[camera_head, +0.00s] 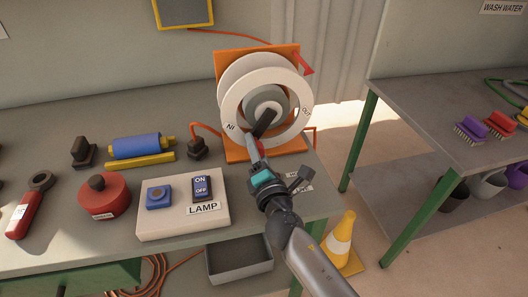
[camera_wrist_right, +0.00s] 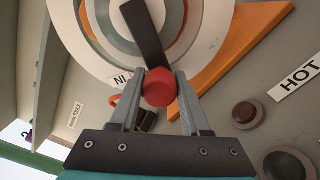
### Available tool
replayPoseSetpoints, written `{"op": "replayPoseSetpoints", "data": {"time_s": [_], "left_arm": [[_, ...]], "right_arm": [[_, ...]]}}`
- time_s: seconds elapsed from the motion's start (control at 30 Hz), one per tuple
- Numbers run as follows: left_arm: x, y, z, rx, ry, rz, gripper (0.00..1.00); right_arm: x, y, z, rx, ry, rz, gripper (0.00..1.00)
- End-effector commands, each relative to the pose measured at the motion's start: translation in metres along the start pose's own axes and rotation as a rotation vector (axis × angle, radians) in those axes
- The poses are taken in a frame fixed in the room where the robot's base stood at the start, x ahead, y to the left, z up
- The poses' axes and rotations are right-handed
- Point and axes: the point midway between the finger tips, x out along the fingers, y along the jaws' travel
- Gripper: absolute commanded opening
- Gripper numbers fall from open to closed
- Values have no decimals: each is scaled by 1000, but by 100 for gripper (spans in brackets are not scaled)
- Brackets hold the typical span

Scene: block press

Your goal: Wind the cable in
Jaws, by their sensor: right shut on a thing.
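The cable reel (camera_head: 230,112) has a white flange and an orange stand (camera_head: 237,155), and stands at the back right of the bench. Its flange carries an IN label at lower left and another label at right. A dark crank arm (camera_head: 265,122) points down and slightly left from the hub. In the right wrist view my right gripper is shut on the red crank knob (camera_wrist_right: 160,88), with a finger on each side. In the head view this gripper (camera_head: 258,152) reaches the reel's lower front. An orange cable (camera_head: 207,130) runs from the reel to a black plug (camera_head: 197,147). My left gripper is out of view.
A lamp switch box (camera_head: 180,222), a red round container (camera_head: 104,197) and a blue roller (camera_head: 135,147) lie left on the bench. An orange cone (camera_head: 342,235) stands on the floor at right. A second bench (camera_head: 420,115) holds brushes.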

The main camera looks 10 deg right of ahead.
Motion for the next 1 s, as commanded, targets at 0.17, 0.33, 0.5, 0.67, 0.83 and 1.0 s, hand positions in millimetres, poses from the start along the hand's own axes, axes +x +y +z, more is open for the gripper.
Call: {"op": "replayPoseSetpoints", "data": {"time_s": [0.17,0.33,0.5,0.67,0.83,1.0], "left_arm": [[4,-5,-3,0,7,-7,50],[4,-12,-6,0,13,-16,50],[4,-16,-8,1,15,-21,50],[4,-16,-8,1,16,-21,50],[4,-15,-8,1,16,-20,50],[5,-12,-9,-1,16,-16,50]], "right_arm": [[0,11,-6,161,-5,2,0],[0,20,-8,282,-9,3,0],[1,26,-9,370,-13,4,0],[1,30,-9,421,-15,4,0],[1,32,-9,446,-16,4,0],[1,32,-9,451,-16,4,0]]}}
